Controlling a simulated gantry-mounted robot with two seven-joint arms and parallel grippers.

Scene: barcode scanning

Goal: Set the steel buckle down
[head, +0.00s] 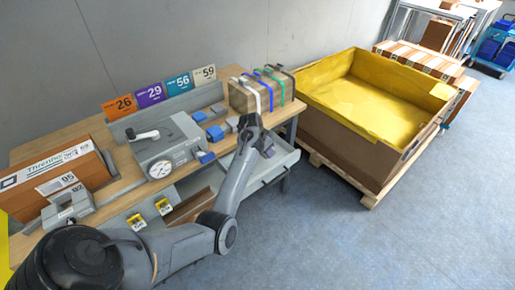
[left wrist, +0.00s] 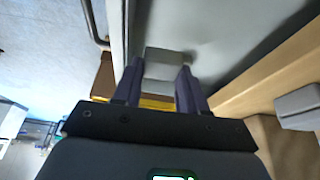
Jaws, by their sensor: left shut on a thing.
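My left gripper (head: 262,143) is beyond the table's front right edge, above a grey shelf or tray. In the left wrist view, its two dark fingers (left wrist: 157,76) are shut on a small grey block, the steel buckle (left wrist: 166,62), with a finger on each side. The buckle appears held above the grey surface; the gap below it cannot be judged. In the head view the gripper mostly hides it. My right gripper is in neither view.
The wooden table (head: 122,182) holds a strapped box (head: 262,92), blue and grey pieces (head: 214,134), a grey dial device (head: 168,148) and a large carton (head: 50,180). The grey tray (head: 274,163) has free room. A yellow-lined crate (head: 352,92) stands right.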

